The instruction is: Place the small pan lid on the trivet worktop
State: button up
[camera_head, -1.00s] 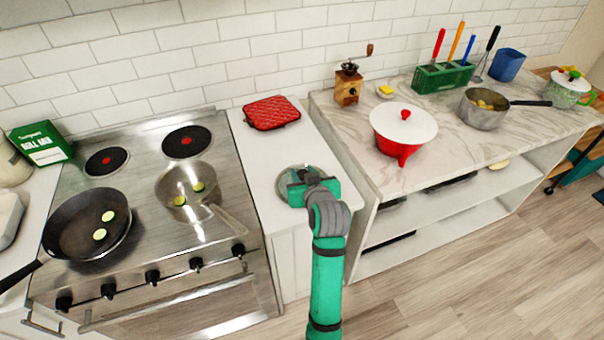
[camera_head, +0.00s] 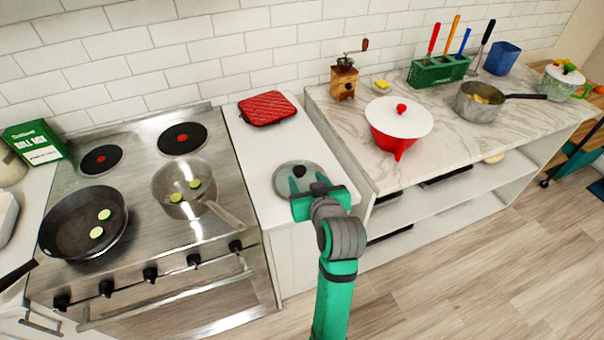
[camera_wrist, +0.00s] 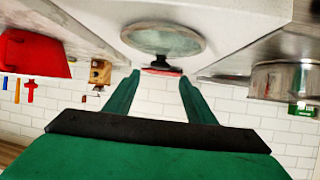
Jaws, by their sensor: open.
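The small pan lid (camera_head: 285,177), round glass with a pale rim and black knob (camera_head: 299,171), lies knob-up on the white trivet worktop (camera_head: 254,152), toward its front. My gripper (camera_head: 306,181) is open and empty at the lid's front right, partly covering that side of the lid in the head view. In the wrist view, the lid (camera_wrist: 163,38) appears upside down, with its knob just past the open fingertips (camera_wrist: 158,76), not clasped. The red quilted trivet (camera_head: 267,108) lies behind the lid on the same worktop.
The steel stove (camera_head: 140,150) at left bears a dark frying pan (camera_head: 75,232) and a steel saucepan (camera_head: 172,207), both with green slices. Bare worktop lies between lid and trivet.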

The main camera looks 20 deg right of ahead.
jog(key=shift+v, duration=1.6)
